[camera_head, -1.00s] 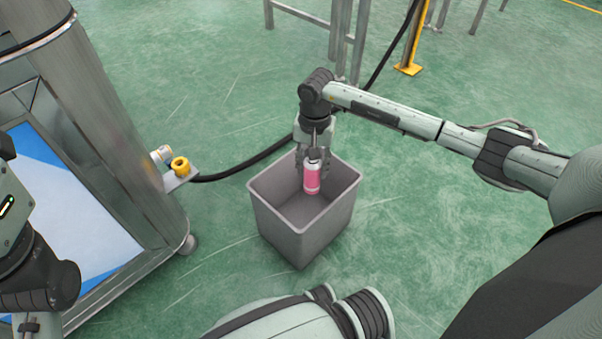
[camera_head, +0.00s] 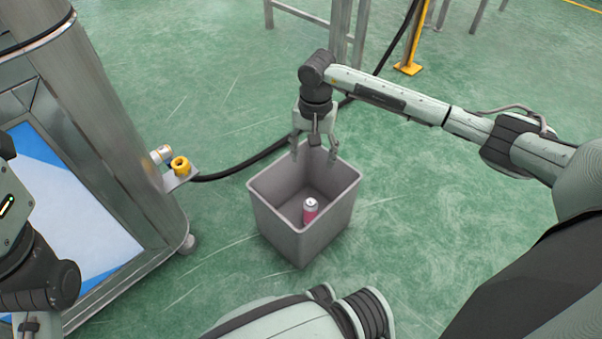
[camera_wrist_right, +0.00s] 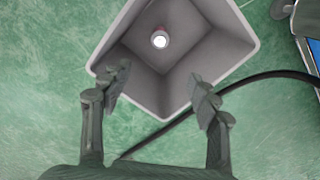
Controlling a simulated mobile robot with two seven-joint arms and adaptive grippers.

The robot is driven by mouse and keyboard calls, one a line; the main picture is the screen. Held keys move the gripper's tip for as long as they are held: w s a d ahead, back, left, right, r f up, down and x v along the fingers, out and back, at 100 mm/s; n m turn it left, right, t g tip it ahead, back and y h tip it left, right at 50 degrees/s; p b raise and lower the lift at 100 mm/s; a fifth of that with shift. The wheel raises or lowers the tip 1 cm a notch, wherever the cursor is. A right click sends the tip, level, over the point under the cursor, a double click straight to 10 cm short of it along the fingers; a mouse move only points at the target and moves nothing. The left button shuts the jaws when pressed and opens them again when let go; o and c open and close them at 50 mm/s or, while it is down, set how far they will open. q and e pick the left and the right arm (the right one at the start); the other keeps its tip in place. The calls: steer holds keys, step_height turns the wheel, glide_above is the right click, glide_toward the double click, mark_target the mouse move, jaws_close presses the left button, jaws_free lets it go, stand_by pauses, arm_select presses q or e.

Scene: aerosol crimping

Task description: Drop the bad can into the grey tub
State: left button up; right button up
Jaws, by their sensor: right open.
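The can (camera_head: 310,209), pink with a silver top, is inside the grey tub (camera_head: 270,222), low down and looking upright. In the right wrist view the can (camera_wrist_right: 159,38) shows mostly its bright top, inside the tub (camera_wrist_right: 228,67). My right gripper (camera_head: 309,155) is open and empty above the tub's back part, apart from the can. Its spread fingers (camera_wrist_right: 158,95) show in the right wrist view with nothing between them. At the left edge of the head view part of my left arm shows; its fingertips cannot be made out.
A steel machine (camera_head: 120,120) with a yellow fitting (camera_head: 180,166) stands at the left. A black hose (camera_head: 240,168) runs along the floor behind the tub. Metal legs (camera_head: 340,30) and a yellow-footed post (camera_head: 408,66) stand behind. The green floor right of the tub is clear.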

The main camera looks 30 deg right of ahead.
step_height(320, 180, up, 9)
steer(key=shift+f, duration=0.15)
steer(key=shift+s, duration=0.1)
